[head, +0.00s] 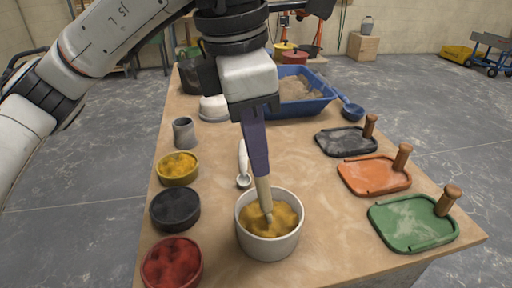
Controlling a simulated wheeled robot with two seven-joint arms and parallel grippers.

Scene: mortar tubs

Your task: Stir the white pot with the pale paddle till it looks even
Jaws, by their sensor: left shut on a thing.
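The white pot (268,248) stands upright near the front middle of the table. It holds a yellow-ochre mix with an uneven, lumpy surface and darker and lighter patches. My left gripper (257,125) is above the pot, pointing down. It is shut on the pale paddle (264,194), whose lower end dips into the mix inside the pot. The paddle's tip is hidden in the mix, and its upper part is hidden by the gripper. My right gripper is not in view.
Tubs of yellow (178,169), black (175,210) and red (172,264) stand left of the pot. A white spoon (243,169) lies behind it. Green (412,223), orange (373,175) and dark (346,141) floats lie at right. A blue tray (325,101) of sand is behind.

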